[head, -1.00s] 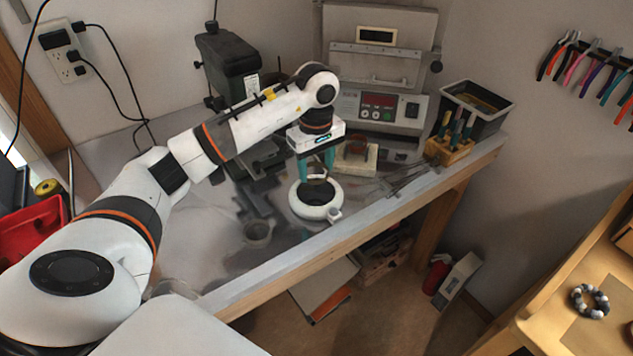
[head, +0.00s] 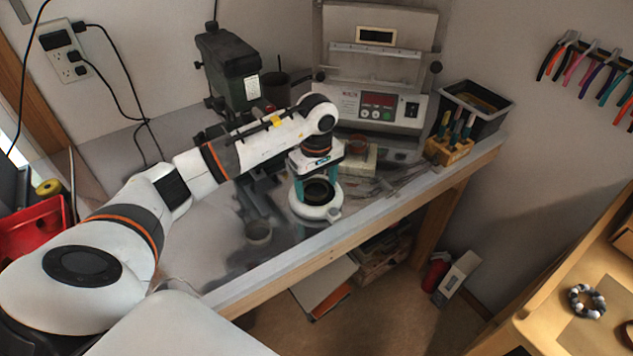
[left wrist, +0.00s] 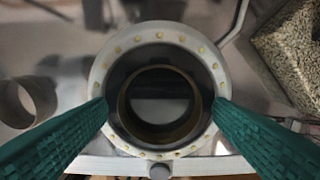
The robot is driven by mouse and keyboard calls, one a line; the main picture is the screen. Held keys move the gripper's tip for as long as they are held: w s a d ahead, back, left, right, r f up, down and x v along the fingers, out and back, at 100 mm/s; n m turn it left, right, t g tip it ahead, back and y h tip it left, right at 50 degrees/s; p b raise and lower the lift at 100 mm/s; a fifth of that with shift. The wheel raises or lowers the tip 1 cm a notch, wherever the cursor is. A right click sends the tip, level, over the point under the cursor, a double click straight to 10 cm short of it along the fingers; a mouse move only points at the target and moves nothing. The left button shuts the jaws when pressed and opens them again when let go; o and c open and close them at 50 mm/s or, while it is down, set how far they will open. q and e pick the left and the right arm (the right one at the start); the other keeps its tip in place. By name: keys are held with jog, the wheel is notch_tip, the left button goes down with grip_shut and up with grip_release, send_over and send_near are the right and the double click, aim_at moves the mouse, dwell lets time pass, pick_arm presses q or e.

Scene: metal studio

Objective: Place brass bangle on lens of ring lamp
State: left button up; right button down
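The ring lamp (head: 327,212) is a white ring near the front edge of the metal bench; in the left wrist view its rim (left wrist: 98,75) has gold dots. The brass bangle (left wrist: 124,94) lies inside that ring, over the lens, roughly central; it also shows in the head view (head: 319,198). My left gripper (left wrist: 162,105) is open, its teal fingers on either side of the bangle with gaps between. In the head view the left gripper (head: 317,190) is low over the lamp. My right gripper is not in view.
A small cup (head: 258,232) stands left of the lamp. A pale block (head: 362,163) is behind it, with thin tools (head: 400,180) to the right. A green machine (head: 232,72), a kiln (head: 380,100) and a wooden tool holder (head: 448,151) stand farther back.

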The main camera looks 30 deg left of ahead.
pick_arm(q)
jog(key=shift+r, duration=0.5)
notch_tip(320, 180, up, 11)
jog(key=b, duration=0.2)
jog(key=shift+r+b, duration=0.2)
jog(key=shift+b, duration=0.15)
jog(key=shift+f, duration=0.1)
